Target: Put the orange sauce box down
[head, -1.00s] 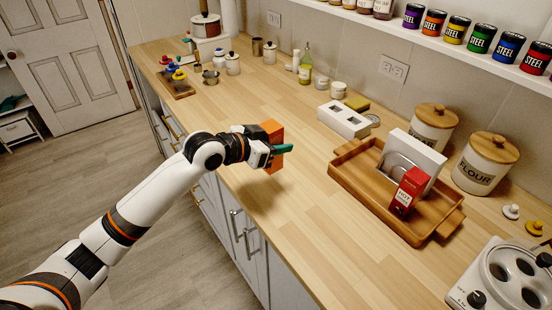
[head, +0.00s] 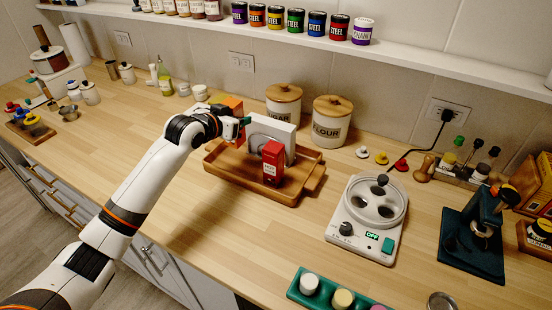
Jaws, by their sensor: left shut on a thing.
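The orange sauce box (head: 229,103) is in my left gripper (head: 240,124), which is shut on it. The gripper and arm hide part of the box. In the picture it shows by the back left part of the wooden tray (head: 222,166); I cannot tell how high it is above the tray or counter. A red box (head: 273,163) stands upright in the tray, in front of a white holder (head: 270,128) with a metal loop. My right gripper is not in view.
Two lidded canisters (head: 284,103) (head: 331,124) stand behind the tray. A white appliance (head: 367,215) with round wells is to its right. A green tray of jars (head: 325,296) is at the front edge. Counter between tray and front edge is clear.

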